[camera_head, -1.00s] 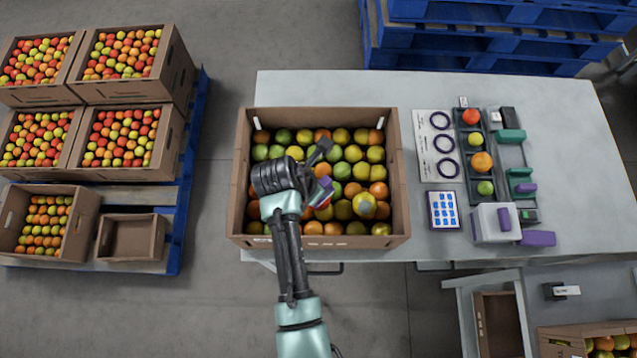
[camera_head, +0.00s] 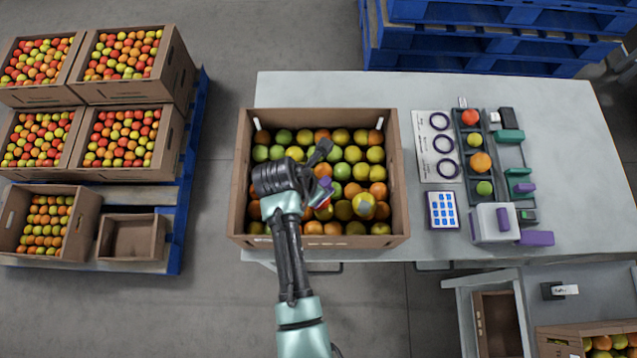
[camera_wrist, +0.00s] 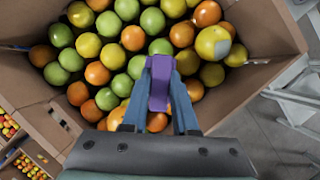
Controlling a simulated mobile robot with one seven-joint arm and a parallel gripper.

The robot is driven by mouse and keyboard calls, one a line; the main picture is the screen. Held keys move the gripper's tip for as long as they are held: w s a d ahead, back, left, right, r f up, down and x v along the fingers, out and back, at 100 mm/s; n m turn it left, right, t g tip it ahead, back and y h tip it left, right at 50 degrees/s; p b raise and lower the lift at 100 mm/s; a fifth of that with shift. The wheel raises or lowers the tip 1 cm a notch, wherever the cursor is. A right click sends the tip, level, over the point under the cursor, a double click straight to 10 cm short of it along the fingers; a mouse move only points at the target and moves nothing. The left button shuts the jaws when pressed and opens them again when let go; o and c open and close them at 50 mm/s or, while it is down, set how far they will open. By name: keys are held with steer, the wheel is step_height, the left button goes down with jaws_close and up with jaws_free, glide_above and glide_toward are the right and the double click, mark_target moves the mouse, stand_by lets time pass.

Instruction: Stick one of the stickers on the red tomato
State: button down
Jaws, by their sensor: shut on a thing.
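My gripper (camera_head: 324,172) is over the large open carton (camera_head: 241,190) of mixed fruit. In the wrist view, my gripper (camera_wrist: 160,62) is shut on a purple block-like piece (camera_wrist: 160,88). That purple piece also shows in the head view (camera_head: 325,183). A red tomato (camera_head: 325,204) shows partly beside and below my gripper; I cannot tell if they touch. Another red tomato (camera_head: 470,117) sits in the top cell of the dark tray (camera_head: 472,200). A white card of blue stickers (camera_head: 442,223) lies on the table.
A yellow fruit with a pale patch (camera_head: 364,206) lies in the carton, also visible in the wrist view (camera_wrist: 213,43). A sheet with purple rings (camera_head: 425,170), a white box (camera_head: 490,226) and green and purple blocks are on the table (camera_head: 565,150). The table's right part is clear.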

steer(key=shift+s+f, duration=0.1)
stand_by(0.3)
step_height(320, 180, up, 7)
steer(key=p, duration=0.8)
steer(key=shift+d, duration=0.1)
stand_by(0.5)
